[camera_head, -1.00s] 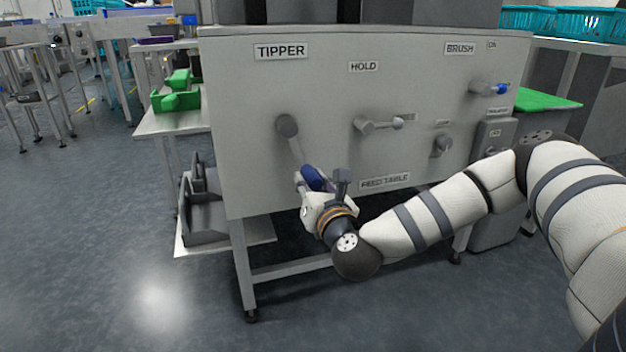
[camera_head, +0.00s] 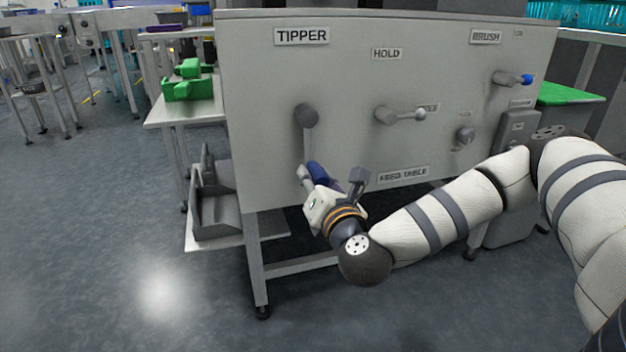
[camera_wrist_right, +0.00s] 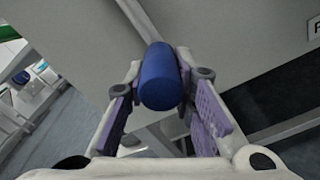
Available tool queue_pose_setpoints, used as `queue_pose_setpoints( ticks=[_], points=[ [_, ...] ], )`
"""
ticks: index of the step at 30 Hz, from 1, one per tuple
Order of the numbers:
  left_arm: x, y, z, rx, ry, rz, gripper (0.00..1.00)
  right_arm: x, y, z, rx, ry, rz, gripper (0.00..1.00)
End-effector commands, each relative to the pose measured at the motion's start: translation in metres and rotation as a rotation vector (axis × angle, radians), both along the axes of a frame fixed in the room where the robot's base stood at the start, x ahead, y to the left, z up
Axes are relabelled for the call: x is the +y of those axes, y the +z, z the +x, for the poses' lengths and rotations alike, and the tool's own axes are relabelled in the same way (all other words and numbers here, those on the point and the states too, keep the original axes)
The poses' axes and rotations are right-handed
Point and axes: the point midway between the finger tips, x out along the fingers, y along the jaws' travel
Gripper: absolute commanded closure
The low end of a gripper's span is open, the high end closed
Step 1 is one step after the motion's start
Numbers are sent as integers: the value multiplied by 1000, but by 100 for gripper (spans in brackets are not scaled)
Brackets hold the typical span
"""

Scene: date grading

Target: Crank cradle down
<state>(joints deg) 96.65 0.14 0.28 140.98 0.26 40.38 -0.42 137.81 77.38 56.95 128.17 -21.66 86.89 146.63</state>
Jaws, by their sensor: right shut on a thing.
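The TIPPER crank hangs from its round grey hub (camera_head: 306,116) on the grey panel (camera_head: 260,90), under the TIPPER label (camera_head: 301,36). Its arm points almost straight down to a blue handle (camera_head: 316,171). My right gripper (camera_head: 318,180) is shut on this handle from below right. In the right wrist view the blue handle (camera_wrist_right: 160,80) sits between the two purple-padded fingers, with the crank arm running up behind it. I cannot tell which thing is the cradle. My left gripper is not in view.
A HOLD lever (camera_head: 400,115), a small knob (camera_head: 464,136) and a blue-tipped BRUSH handle (camera_head: 513,78) stick out to the right. Floor at front left is clear.

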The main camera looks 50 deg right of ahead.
Motion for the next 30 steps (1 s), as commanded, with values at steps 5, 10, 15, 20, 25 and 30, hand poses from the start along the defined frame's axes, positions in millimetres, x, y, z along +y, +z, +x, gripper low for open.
queue_pose_setpoints(
  ticks=[5,10,15,20,25,30],
  points=[
    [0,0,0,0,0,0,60,-1,14,3,-38,-4,-10,68],
    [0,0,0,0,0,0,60,-1,12,3,-32,-2,-9,56],
    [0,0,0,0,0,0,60,0,9,1,-25,-1,-7,56],
    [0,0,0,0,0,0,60,15,9,-22,-24,2,-5,56],
    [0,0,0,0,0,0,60,33,9,-50,-27,2,-7,56],
    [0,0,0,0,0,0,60,39,10,-61,-30,-1,-8,56]
  ],
)
